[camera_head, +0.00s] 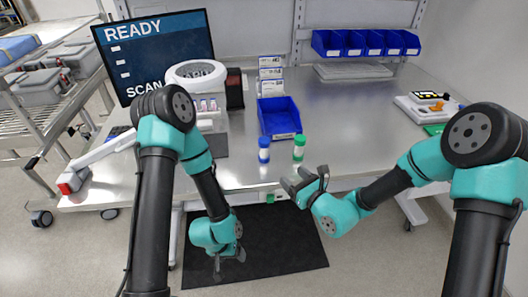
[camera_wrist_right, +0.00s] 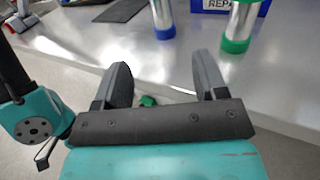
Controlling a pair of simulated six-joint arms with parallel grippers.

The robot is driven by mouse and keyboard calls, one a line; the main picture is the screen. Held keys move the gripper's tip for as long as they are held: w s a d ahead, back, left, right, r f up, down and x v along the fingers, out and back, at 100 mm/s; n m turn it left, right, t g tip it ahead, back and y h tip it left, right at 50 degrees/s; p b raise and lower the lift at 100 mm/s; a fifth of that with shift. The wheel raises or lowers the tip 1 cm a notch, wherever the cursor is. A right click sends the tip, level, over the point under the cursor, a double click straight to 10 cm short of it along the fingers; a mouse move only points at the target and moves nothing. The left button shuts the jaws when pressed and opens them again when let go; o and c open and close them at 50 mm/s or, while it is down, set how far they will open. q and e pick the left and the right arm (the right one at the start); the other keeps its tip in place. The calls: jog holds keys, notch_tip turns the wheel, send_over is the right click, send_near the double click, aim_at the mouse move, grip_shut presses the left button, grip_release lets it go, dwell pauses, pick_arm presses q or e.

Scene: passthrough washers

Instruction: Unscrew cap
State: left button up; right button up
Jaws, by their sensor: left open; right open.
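Two small capped bottles stand upright near the front edge of the metal table. One bottle has a blue cap (camera_head: 264,142) and a blue base; the other has a green cap (camera_head: 299,139) and a green base. In the right wrist view, the lower parts of the blue bottle (camera_wrist_right: 162,18) and the green bottle (camera_wrist_right: 238,28) show; their caps are out of frame. My right gripper (camera_head: 296,178) is open and empty, just in front of the bottles at the table edge. My left gripper (camera_head: 230,255) is open and empty, hanging low over the dark floor mat, away from the bottles.
A blue bin (camera_head: 279,118) stands behind the bottles. A white round machine (camera_head: 196,72) holding small vials and a monitor (camera_head: 155,50) stand at the left. Several small blue bins (camera_head: 365,43) hang at the back. The table's right middle (camera_head: 360,115) is clear.

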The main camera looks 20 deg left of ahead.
aim_at(267, 152)
jog(key=x, duration=1.1)
jog(key=shift+a, duration=0.1)
jog(key=shift+w, duration=0.1)
jog(key=shift+x, duration=2.55)
jog(key=c, duration=1.1)
